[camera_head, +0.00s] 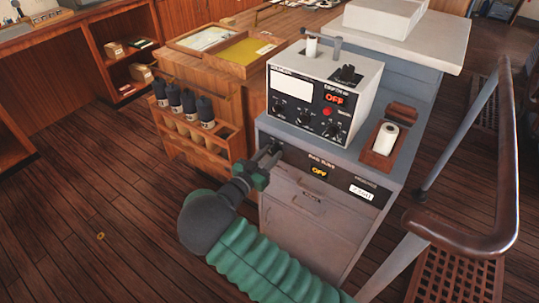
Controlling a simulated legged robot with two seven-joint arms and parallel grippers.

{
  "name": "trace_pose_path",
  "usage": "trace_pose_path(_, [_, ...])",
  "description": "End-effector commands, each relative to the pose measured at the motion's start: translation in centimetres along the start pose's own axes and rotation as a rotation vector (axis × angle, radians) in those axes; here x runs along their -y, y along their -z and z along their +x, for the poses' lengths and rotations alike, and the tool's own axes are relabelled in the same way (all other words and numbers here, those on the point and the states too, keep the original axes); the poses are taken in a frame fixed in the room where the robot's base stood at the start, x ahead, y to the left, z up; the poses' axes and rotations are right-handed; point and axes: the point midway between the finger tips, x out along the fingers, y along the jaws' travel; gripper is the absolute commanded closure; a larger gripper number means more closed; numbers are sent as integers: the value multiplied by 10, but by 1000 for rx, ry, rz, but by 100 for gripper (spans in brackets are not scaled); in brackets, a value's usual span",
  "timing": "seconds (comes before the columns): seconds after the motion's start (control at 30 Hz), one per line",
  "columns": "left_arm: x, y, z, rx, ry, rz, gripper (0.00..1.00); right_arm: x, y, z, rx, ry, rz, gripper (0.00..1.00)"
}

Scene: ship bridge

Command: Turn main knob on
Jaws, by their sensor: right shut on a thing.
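The grey console (350,168) has a dark front panel strip with a yellow OFF label (319,171) and a white display (361,192) at its right. My right gripper (271,152) is at the left end of this strip, its fingers closed on a knob there. The knob is mostly hidden by the fingers, so its turn angle cannot be told. My right arm comes up from the bottom in a green sleeve. My left gripper is not in view.
A white instrument box (345,75) with a red OFF sign (334,99) and several small knobs stands on the console. A paper roll (386,138) lies in a wooden holder to its right. A wooden cabinet with dark bottles (189,103) adjoins at left. A handrail (480,240) stands at right.

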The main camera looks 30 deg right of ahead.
Motion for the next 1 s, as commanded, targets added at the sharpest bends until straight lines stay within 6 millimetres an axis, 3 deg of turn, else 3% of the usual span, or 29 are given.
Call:
trace_pose_path(0.37, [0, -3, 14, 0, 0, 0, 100, 1, -3, 0, 3, 3, 156, 100])
trace_pose_path(1.0, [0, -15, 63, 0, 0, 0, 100, 2, -5, -1, 5, 4, 738, 100])
